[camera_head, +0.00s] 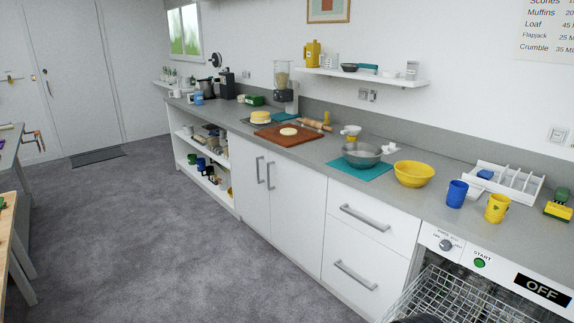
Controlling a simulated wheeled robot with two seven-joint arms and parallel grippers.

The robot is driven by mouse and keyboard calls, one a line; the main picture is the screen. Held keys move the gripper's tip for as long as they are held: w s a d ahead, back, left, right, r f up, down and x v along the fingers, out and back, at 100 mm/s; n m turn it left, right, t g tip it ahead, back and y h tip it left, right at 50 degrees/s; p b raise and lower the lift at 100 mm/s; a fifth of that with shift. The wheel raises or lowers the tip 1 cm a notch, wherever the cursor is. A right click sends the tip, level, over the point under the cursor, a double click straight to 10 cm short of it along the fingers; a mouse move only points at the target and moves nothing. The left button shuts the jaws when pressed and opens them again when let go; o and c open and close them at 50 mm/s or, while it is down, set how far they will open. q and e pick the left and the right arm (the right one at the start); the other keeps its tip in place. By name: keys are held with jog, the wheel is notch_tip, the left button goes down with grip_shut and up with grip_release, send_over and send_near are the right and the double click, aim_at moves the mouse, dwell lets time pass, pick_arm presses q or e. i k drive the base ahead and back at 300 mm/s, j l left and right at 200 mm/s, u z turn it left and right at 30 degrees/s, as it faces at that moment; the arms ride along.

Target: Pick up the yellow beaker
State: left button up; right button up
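The yellow beaker (496,209) stands upright on the grey countertop, near its front edge, above the dishwasher at the right of the head view. It looks like a small yellow cup with a dark mark on its side. A blue cup (456,194) stands just left of it, with a small gap. Neither of my grippers can be made out in the head view.
A yellow bowl (414,174) stands left of the cups. A white rack (508,182) is behind them and a yellow-green item (558,208) lies to the right. Below, the open dishwasher's wire basket (460,300) juts out.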

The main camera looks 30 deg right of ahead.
aim_at(497, 204)
jog(key=i+j+z, duration=0.15)
jog(key=i, duration=0.5)
jog(key=i+j+z, duration=0.15)
jog(key=i, duration=0.55)
jog(key=i+l+z, duration=0.2)
jog(key=z, duration=0.25)
jog(key=i+z, duration=0.7)
jog(key=z, duration=0.25)
jog(key=i+j+z, duration=0.15)
jog(key=i+z, duration=0.15)
jog(key=z, duration=0.15)
jog(key=i+l+z, duration=0.1)
jog(key=i+z, duration=0.25)
jog(key=i, duration=0.2)
jog(key=i+j+z, duration=0.1)
jog(key=i+z, duration=0.2)
jog(key=i, duration=0.2)
